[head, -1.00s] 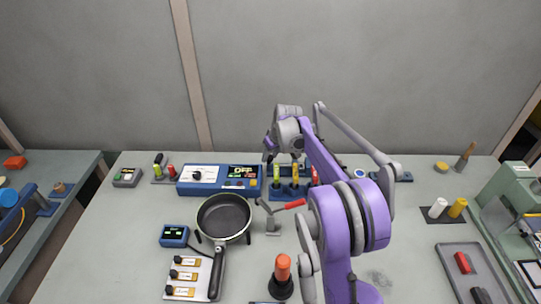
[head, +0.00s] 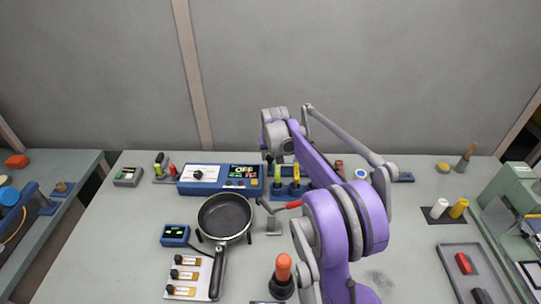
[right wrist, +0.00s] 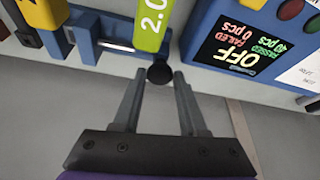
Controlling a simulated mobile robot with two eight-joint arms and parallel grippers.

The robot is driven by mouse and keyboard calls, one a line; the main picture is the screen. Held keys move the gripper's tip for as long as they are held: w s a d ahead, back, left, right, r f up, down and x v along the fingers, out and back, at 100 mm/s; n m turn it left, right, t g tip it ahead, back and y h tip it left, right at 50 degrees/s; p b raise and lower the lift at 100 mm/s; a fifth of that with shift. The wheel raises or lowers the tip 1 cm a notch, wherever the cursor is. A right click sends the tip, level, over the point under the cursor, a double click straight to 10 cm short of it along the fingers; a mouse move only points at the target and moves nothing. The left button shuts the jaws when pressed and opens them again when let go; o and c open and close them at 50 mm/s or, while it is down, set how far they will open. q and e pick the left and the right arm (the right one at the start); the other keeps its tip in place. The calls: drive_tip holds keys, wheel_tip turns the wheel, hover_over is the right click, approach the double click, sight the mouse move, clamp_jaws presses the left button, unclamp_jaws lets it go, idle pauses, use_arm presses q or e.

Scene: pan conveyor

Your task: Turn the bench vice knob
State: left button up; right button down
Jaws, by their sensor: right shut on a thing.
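My right gripper (head: 268,160) is at the back of the table, above the tool rack (head: 305,186). In the right wrist view its fingertips (right wrist: 160,75) are shut on a small round black knob (right wrist: 159,73). The knob sits at the end of a green tool (right wrist: 152,25) marked 2.0, which also shows in the head view (head: 276,174). A yellow tool (head: 296,174) stands beside it in the rack. I cannot make out with certainty which thing is the bench vice. My left gripper is not in view.
A blue control box (head: 210,186) reading OFF stands just left of the rack. A grey tray (head: 460,250) is at right.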

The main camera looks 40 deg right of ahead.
drive_tip(key=shift+c, duration=2.2)
unclamp_jaws()
drive_tip(key=shift+r, duration=0.15)
drive_tip(key=v, duration=1)
drive_tip(key=shift+r+p, duration=0.3)
drive_tip(key=shift+s+a+f, duration=0.15)
